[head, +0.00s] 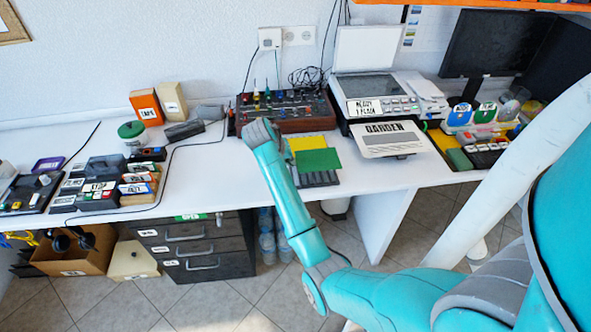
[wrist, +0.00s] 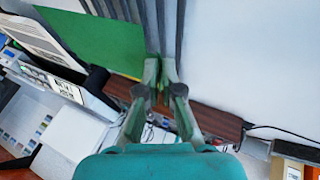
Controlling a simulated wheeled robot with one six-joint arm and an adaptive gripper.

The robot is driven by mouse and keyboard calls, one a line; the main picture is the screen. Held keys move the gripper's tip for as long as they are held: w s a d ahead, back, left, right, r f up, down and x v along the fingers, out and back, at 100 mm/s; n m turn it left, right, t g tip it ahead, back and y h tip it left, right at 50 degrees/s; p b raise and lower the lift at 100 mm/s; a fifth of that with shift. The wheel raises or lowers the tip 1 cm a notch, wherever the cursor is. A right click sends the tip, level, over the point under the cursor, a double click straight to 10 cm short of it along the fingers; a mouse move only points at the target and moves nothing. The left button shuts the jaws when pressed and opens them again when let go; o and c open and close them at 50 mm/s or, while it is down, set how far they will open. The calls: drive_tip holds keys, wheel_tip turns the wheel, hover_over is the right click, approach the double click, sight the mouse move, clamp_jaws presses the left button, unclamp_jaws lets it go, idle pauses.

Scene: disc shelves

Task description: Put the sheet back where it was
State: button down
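A flat green sheet (head: 318,161) lies over a dark grey slatted piece (head: 318,179) near the table's front edge. A yellow sheet (head: 304,143) shows just behind it. In the wrist view the green sheet (wrist: 95,40) fills the upper left, and the grey slats (wrist: 165,18) run beside it. I cannot tell whether the sheet's edge is between the tips. In the head view my own arm hides the fingers.
A dark mixer (head: 300,112) stands behind the sheets. A white "GARDEN" piece (head: 388,138) and an open scanner (head: 375,90) are to the right. Labelled boxes (head: 98,195) crowd the left. The white tabletop (head: 222,165) left of my arm is clear.

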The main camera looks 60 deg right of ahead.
drive_tip(key=shift+f, duration=2.55)
drive_tip(key=c, duration=1.3)
unclamp_jaws()
drive_tip(key=shift+f, duration=0.1)
drive_tip(key=v, duration=1.2)
drive_tip(key=shift+a, duration=0.1)
